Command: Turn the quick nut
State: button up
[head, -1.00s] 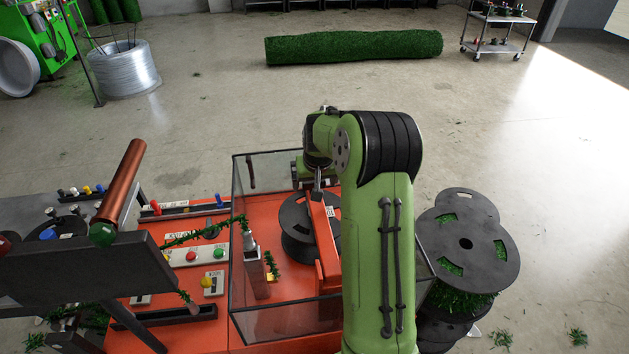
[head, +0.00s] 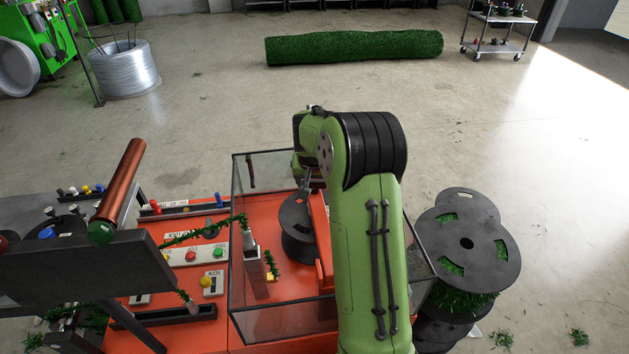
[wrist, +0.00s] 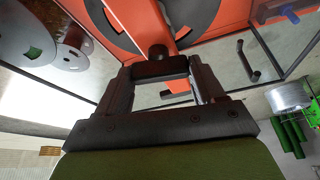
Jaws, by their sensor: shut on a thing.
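In the wrist view, my gripper (wrist: 160,74) is shut on a black piece with a round knob, which looks like the quick nut (wrist: 158,51). It sits at the end of an orange bar (wrist: 150,20) in front of a black spool (wrist: 196,14). In the head view, the black spool (head: 294,222) stands inside the clear-walled box on the orange machine (head: 292,284). My gripper (head: 305,192) reaches down beside the spool's upper edge. The quick nut is too small or hidden to make out there, and my arm covers part of the box.
Clear panels (head: 262,176) with dark edges surround the spool closely. A control panel (head: 200,255) with buttons lies to the left. Green tinsel (head: 205,231) runs into the box. Stacked black spools (head: 466,243) stand on the right.

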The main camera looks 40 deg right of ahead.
jog(key=m, duration=0.2)
jog(key=m+g+h, duration=0.1)
jog(key=m, duration=0.2)
jog(key=shift+w+a+m+g, duration=0.15)
jog(key=shift+w+m+g, duration=0.05)
jog(key=shift+m+g, duration=0.1)
jog(key=m+g+p, duration=0.1)
jog(key=m, duration=0.1)
jog(key=m+g+p, duration=0.1)
jog(key=m, duration=0.2)
jog(key=shift+w+r+h+p, duration=0.1)
jog(key=shift+r+h+p, duration=0.05)
jog(key=shift+h+p, duration=0.2)
jog(key=m+g+p, duration=0.1)
jog(key=m+p, duration=0.1)
jog(key=m, duration=0.1)
jog(key=m+g+p, duration=0.1)
jog(key=m+p, duration=0.2)
jog(key=shift+w+r+m, duration=0.1)
jog(key=shift+m, duration=0.2)
jog(key=m+y+p, duration=0.1)
jog(key=m+p, duration=0.1)
jog(key=m+g+y+p, duration=0.1)
jog(key=m+p, duration=0.1)
jog(key=shift+w+d+m+g, duration=0.1)
jog(key=shift+d+m+g, duration=0.1)
jog(key=shift+m+g, duration=0.15)
jog(key=shift+f, duration=0.2)
jog(key=o, duration=1)
jog(key=shift+o, duration=0.2)
